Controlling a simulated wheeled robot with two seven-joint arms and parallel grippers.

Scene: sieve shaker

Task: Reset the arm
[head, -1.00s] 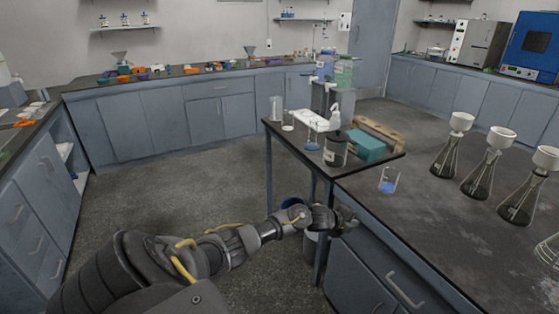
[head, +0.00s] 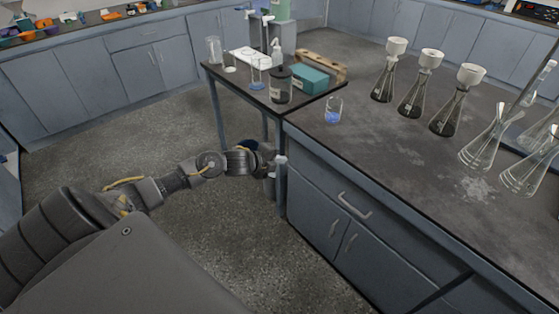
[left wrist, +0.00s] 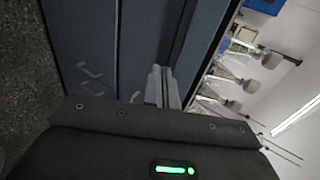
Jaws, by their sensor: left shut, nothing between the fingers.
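My left arm reaches in from the left in the head view. Its gripper (head: 279,162) is at the corner of the dark-topped bench (head: 385,150), a little below the top and in front of the cabinet side. The fingers also show in the left wrist view (left wrist: 163,88), closed together with nothing between them. In that view the blue-grey cabinet front (left wrist: 85,50) fills the left side, tilted, with the flasks beyond the bench edge. My right gripper is out of view.
A beaker with blue liquid (head: 333,111) stands near the bench corner. A side table (head: 228,80) carries a brown jar (head: 280,87) and a teal box (head: 310,80). The floor (head: 220,240) is open.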

